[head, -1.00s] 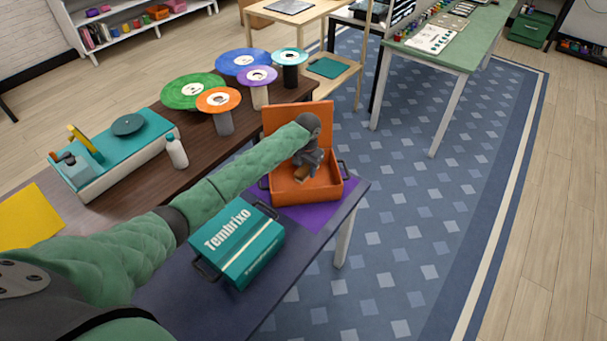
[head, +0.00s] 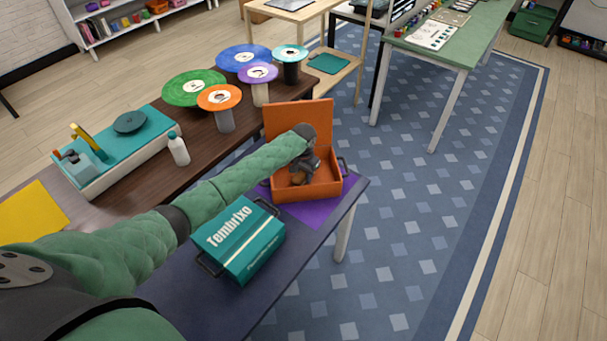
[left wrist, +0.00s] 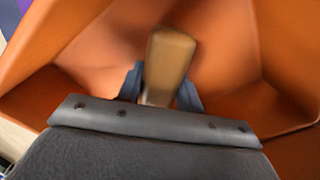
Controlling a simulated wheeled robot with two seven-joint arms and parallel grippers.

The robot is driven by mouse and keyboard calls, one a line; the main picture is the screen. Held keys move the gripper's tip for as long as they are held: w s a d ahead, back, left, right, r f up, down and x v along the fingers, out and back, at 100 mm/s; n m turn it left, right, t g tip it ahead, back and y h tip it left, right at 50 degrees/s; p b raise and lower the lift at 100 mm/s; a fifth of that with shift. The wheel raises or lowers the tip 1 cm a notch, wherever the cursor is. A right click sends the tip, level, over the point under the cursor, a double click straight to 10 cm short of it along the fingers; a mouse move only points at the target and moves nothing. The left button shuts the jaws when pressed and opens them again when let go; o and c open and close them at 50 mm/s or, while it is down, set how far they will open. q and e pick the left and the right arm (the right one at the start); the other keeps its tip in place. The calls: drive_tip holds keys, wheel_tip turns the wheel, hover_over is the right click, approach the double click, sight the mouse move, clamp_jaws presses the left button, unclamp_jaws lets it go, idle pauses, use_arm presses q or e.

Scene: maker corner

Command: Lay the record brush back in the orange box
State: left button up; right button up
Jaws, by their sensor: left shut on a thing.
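The orange box (head: 324,185) stands open on a purple mat (head: 290,214), its lid upright at the back. My left arm reaches over it, and my left gripper (head: 299,178) is down inside the box. In the left wrist view my left gripper (left wrist: 160,88) is shut on the record brush (left wrist: 171,58), whose tan, wood-coloured body sticks out between the blue-grey fingers. The orange walls (left wrist: 40,95) surround it there. I cannot tell whether the brush touches the box floor. My right gripper is not in view.
A closed teal "Tembrixo" case (head: 245,245) lies left of the box on the dark table (head: 215,305). Behind are a white bottle (head: 178,149), a teal turntable (head: 110,150) and several coloured discs on stands (head: 219,98). The patterned rug (head: 400,230) to the right is clear.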

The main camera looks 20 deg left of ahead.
sight(303, 172)
use_arm(q)
drive_tip(key=o, duration=1)
drive_tip(key=shift+o, duration=0.2)
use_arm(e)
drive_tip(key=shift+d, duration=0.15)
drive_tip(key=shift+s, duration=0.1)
use_arm(q)
drive_tip(key=shift+r, duration=0.35)
wheel_tip(303, 172, up, 3)
drive_tip(key=shift+f+b, duration=0.15)
drive_tip(key=shift+b, duration=0.45)
wheel_tip(303, 172, up, 9)
drive_tip(key=b, duration=0.2)
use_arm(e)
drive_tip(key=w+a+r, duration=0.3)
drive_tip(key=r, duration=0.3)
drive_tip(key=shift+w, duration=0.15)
use_arm(q)
drive_tip(key=shift+f, duration=0.15)
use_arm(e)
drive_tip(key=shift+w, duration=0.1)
